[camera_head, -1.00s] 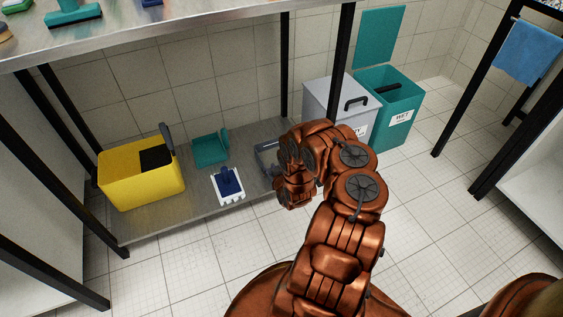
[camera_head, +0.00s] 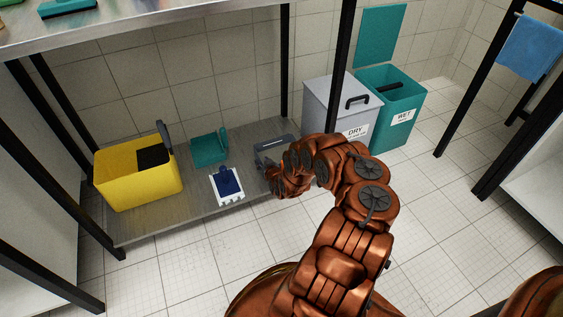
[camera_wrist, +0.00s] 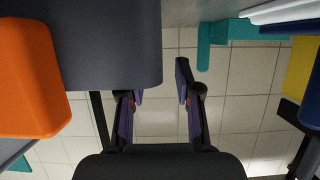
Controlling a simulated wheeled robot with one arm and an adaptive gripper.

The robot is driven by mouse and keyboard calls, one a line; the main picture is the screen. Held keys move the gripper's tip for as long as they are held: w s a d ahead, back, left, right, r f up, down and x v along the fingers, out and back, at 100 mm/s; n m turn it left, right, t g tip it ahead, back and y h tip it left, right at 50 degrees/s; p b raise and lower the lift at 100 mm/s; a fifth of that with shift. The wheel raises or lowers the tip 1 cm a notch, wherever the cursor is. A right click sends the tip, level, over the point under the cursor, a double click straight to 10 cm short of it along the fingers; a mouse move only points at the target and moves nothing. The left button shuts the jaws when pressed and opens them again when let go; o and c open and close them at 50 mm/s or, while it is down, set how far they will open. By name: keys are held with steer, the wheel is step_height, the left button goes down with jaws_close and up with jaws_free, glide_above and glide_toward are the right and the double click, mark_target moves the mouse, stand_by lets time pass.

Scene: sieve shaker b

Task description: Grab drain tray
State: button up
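A blue-grey piece (camera_head: 272,143) lies on the right end of the low shelf, partly hidden behind my arm. It looks like the drain tray, but I cannot be sure. In the wrist view a large dark grey body (camera_wrist: 100,45) fills the upper left, with an orange block (camera_wrist: 28,80) at its left; it may be the same thing seen close up. My gripper (camera_wrist: 160,88) is open, its two fingers apart with only tiled wall between them. The left finger is close to the grey body's edge; contact is unclear.
The metal shelf (camera_head: 190,205) also holds a yellow bucket (camera_head: 120,190), a teal dustpan (camera_head: 209,149) and a white-and-blue tool (camera_head: 228,185). A black post (camera_head: 341,70) and the grey DRY bin (camera_head: 325,105) stand close right. The teal WET bin (camera_head: 400,95) is beyond.

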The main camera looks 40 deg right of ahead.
steer(key=shift+b+x, duration=0.4)
steer(key=shift+x, duration=0.7)
steer(key=shift+w, duration=0.2)
steer(key=shift+c, duration=0.4)
jaws_close()
